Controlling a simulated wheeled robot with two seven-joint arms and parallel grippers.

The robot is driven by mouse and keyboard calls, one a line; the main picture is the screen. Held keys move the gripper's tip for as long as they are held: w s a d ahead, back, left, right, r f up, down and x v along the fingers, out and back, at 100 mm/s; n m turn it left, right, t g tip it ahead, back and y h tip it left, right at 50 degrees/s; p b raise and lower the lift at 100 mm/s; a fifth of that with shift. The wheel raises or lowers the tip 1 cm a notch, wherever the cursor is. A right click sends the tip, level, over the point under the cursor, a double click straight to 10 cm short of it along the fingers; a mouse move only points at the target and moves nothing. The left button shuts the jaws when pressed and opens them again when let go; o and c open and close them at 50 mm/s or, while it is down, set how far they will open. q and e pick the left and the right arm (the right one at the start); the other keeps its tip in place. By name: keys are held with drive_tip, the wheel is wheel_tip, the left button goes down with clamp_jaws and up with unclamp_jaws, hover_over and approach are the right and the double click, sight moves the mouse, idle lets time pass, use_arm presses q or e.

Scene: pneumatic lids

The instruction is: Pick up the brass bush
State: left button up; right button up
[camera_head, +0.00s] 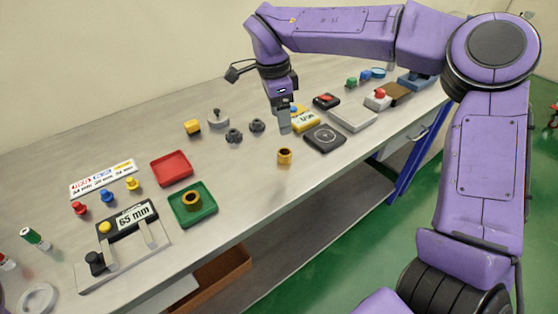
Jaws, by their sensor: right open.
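A brass bush (285,157), a short gold-coloured ring, stands upright on the grey workbench (240,165) near its front edge. A second brass-coloured ring (192,199) stands in the green tray (182,217) further left. My right gripper (284,128) points down over the bench, just behind and above the single bush in the picture, apart from it. It is open, with nothing seen between its fingers. One finger partly hides the other. My left gripper is not in view.
A red tray (171,168) lies behind the green tray. A fixture marked 65 mm (130,217) stands at the left. A black square plate (324,138) and a yellow device (304,121) sit close right of my gripper. Dark knobs (234,135) lie left of it. Bench around the bush is clear.

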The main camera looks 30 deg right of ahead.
sight(284, 149)
drive_tip(key=f, duration=0.4)
drive_tip(key=d+f, duration=0.1)
drive_tip(key=f, duration=0.7)
drive_tip(key=shift+w+d, duration=0.15)
drive_tip(key=shift+d, duration=0.1)
drive_tip(key=shift+r, duration=0.1)
drive_tip(key=c, duration=1.2)
